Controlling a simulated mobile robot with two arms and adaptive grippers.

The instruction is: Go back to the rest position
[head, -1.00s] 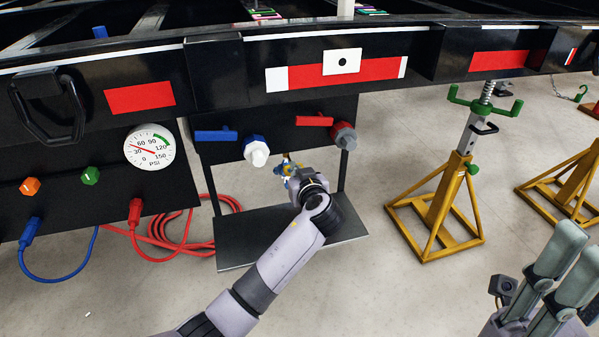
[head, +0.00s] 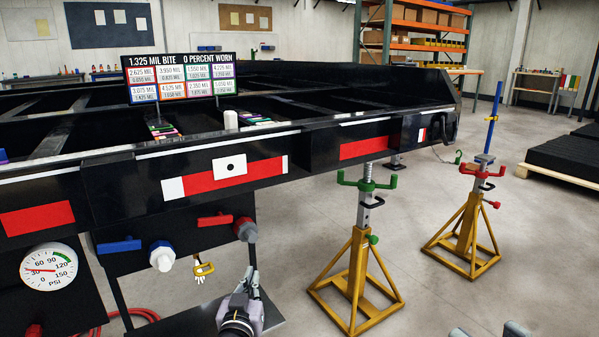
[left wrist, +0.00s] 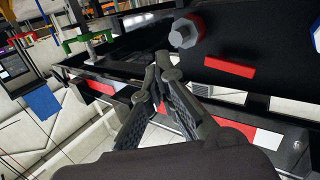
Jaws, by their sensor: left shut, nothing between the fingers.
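My left gripper (head: 249,283) shows at the bottom centre of the head view, below the black trailer frame (head: 330,128) and in front of the red handle (head: 215,220). In the left wrist view the fingers of my left gripper (left wrist: 160,75) are together with nothing between them. Its tips appear apart from the trailer parts. Only the tips of my right gripper (head: 488,330) show at the bottom right edge of the head view, spaced apart with nothing visible between them. The rest of it is cut off.
A yellow fitting (head: 203,270) hangs below the frame beside the white-and-blue knob (head: 162,257). A yellow jack stand (head: 357,285) stands right of my left arm, with another stand (head: 464,240) behind it.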

